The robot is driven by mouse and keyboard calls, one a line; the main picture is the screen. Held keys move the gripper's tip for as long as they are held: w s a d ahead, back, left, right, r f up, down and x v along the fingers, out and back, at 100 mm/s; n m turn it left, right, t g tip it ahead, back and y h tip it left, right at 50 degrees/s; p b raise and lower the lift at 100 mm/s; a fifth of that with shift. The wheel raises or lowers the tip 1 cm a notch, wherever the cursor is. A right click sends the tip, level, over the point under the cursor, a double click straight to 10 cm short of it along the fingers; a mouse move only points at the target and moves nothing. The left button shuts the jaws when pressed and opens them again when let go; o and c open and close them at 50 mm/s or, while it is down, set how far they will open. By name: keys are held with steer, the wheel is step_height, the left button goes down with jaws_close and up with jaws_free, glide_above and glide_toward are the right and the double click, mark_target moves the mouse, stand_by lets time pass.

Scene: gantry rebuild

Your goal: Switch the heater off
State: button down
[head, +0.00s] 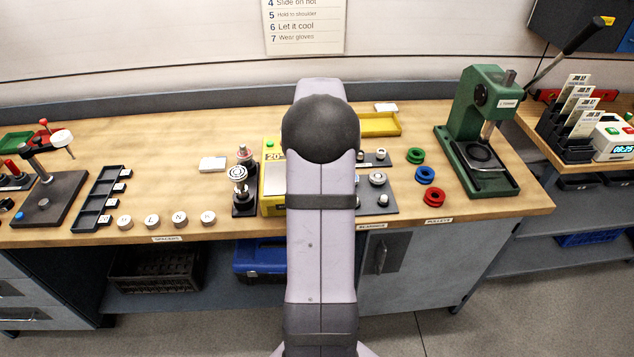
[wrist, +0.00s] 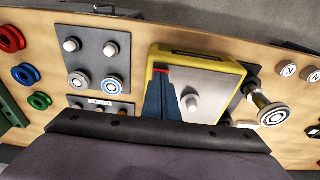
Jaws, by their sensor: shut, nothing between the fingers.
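The heater (head: 273,208) is a yellow box with a grey plate, partly hidden behind my arm in the head view. Its green button (head: 270,143) and part of a display reading "20" show at its back end. In the wrist view the heater (wrist: 222,80) lies under my gripper, with a small metal part (wrist: 191,102) on its plate. My gripper (wrist: 160,78) is shut and empty, its blue fingers over the heater's side. A small red patch shows at the fingertips; I cannot tell whether it is a button. The head view hides my gripper behind the arm.
A dark stand with metal parts (head: 240,185) is close on the heater's left. Grey plates with bearings (head: 377,180) are on its right, then coloured pulleys (head: 426,174) and a green press (head: 480,125). A yellow tray (head: 380,125) lies behind.

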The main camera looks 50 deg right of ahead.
steer(key=shift+f, duration=0.1)
step_height(320, 180, up, 7)
steer(key=p, duration=0.6)
stand_by(0.5)
stand_by(0.3)
